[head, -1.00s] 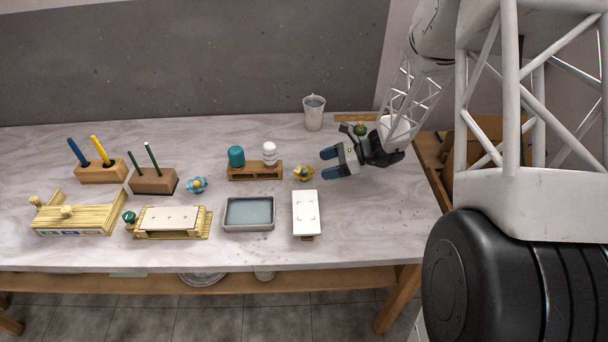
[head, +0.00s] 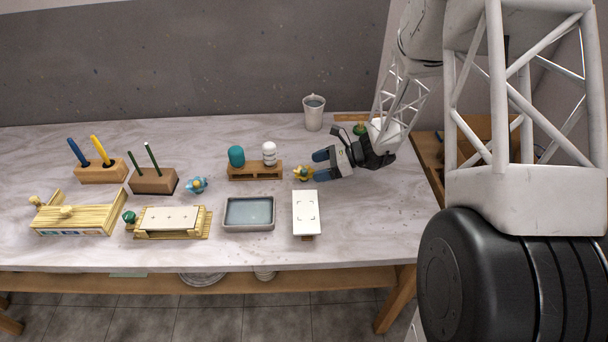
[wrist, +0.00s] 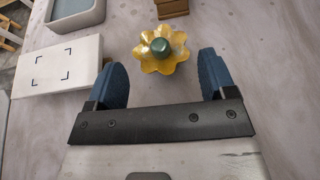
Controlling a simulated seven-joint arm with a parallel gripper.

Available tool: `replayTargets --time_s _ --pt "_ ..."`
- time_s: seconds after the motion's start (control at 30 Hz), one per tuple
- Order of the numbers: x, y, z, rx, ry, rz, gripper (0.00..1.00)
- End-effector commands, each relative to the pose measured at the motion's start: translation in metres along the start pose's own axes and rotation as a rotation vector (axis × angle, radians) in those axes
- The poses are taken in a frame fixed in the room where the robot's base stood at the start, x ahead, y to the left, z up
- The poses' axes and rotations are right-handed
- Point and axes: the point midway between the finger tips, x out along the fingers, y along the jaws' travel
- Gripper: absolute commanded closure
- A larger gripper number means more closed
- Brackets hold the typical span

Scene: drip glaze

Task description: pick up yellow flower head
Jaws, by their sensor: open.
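The yellow flower head (head: 302,174) lies on the marble table, between the wooden rack and my gripper. In the wrist view the yellow flower head (wrist: 160,50) shows several scalloped petals around a dark green centre. My gripper (head: 319,164) is open, with blue fingers, just right of the flower in the head view. In the wrist view my gripper's fingers (wrist: 163,76) stand apart, and the flower lies just beyond the tips, roughly centred between them. Nothing is between the fingers. I cannot tell their exact height above the table.
A white marked board (head: 306,212) and a grey water tray (head: 249,213) are in front of the flower. A wooden rack (head: 255,173) with teal and white bottles stands to its left. A blue flower (head: 197,185) lies farther left. A cup (head: 314,113) stands behind.

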Motion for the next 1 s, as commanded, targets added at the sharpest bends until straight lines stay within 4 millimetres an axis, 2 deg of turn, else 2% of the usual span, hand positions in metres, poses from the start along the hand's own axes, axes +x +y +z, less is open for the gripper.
replayTargets --time_s 0.27,0.73,1.0 --pt "0.005 0.000 0.000 0.000 0.000 0.001 0.23" --pt "0.048 0.000 0.000 0.000 0.000 0.001 0.23" --pt "0.052 0.000 0.000 0.000 0.000 0.000 0.23"
